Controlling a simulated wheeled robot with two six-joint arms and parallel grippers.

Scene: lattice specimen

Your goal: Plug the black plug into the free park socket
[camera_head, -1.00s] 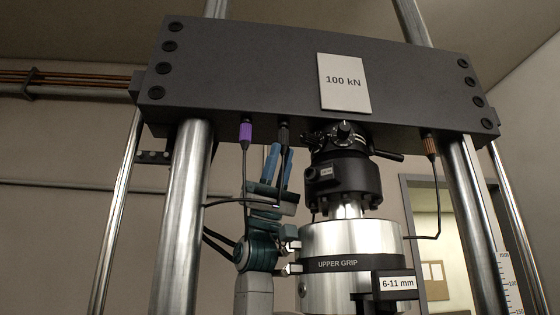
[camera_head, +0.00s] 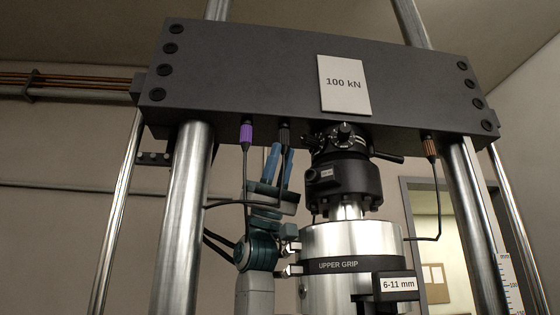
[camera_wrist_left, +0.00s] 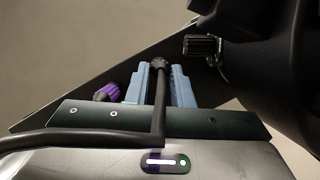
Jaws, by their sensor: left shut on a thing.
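The black plug (camera_head: 284,134) is at the underside of the dark crossbeam, just right of the purple plug. My left gripper (camera_head: 281,152) comes up from below, its blue fingers either side of the black plug's lower end and cable. In the left wrist view the black plug (camera_wrist_left: 160,65) stands between the fingertips of the gripper (camera_wrist_left: 160,78), its cable running down between them. Whether the plug is seated in a socket I cannot tell; the socket opening is hidden. My right gripper does not show.
The purple plug (camera_head: 246,133) hangs close left, and an orange-brown plug (camera_head: 430,147) is at the far right, both under the crossbeam (camera_head: 250,80). The black joint (camera_head: 342,180) and the silver upper grip (camera_head: 340,242) are close right. A steel column (camera_head: 183,215) stands left.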

